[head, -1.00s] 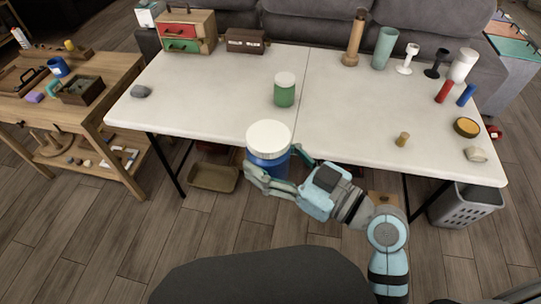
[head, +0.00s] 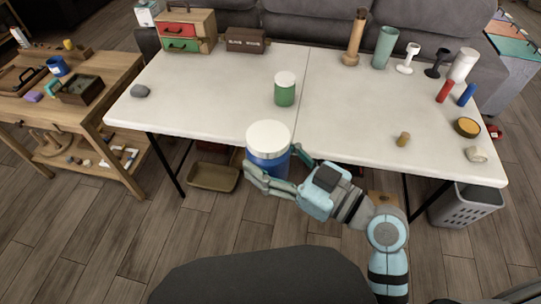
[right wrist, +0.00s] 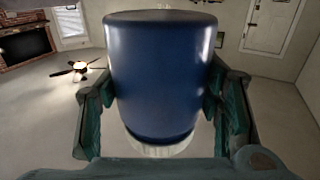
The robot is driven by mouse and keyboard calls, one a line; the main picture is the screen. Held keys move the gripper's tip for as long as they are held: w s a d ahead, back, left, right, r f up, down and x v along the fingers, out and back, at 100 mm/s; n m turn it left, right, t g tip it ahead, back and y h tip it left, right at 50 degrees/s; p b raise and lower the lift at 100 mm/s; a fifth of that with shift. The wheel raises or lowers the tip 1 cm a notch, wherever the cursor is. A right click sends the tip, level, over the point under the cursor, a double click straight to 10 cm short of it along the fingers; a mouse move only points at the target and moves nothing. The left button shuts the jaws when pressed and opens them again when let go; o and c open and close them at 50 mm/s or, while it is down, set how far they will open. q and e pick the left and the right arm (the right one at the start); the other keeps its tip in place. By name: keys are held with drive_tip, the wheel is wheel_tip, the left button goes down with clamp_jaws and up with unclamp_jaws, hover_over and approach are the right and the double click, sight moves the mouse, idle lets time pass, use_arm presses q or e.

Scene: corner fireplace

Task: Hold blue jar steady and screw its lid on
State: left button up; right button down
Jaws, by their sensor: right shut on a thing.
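The blue jar (head: 267,163) is upright with a white lid (head: 268,136) on its top, in front of the white table's near edge. I cannot tell how tightly the lid sits. My right gripper (head: 274,172) is shut on the jar's body, with a finger on either side. In the right wrist view the jar (right wrist: 160,75) fills the middle between the fingers of my right gripper (right wrist: 160,100), and its white lid (right wrist: 158,149) shows at the lower end. My left gripper is not in view.
A green jar with a white lid (head: 284,90) stands on the white table (head: 215,110) behind the blue jar. Cups, cylinders and small things stand along the table's right side. A wooden bench (head: 110,80) is at the left. The table's left middle is mostly clear.

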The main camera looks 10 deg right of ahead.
drive_tip(key=shift+s+r, duration=0.1)
drive_tip(key=shift+s, duration=0.1)
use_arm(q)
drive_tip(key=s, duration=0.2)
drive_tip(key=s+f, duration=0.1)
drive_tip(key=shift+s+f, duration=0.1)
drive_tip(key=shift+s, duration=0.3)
use_arm(e)
drive_tip(key=shift+d, duration=0.1)
drive_tip(key=shift+w+d+f, duration=0.2)
drive_tip(key=shift+f, duration=0.1)
drive_tip(key=s+d+f+m+t+h, duration=0.1)
drive_tip(key=d+m+t+h, duration=0.2)
drive_tip(key=d, duration=0.9)
drive_tip(key=shift+s+d+h, duration=0.2)
drive_tip(key=shift+d+h, duration=0.2)
drive_tip(key=shift+h, duration=0.2)
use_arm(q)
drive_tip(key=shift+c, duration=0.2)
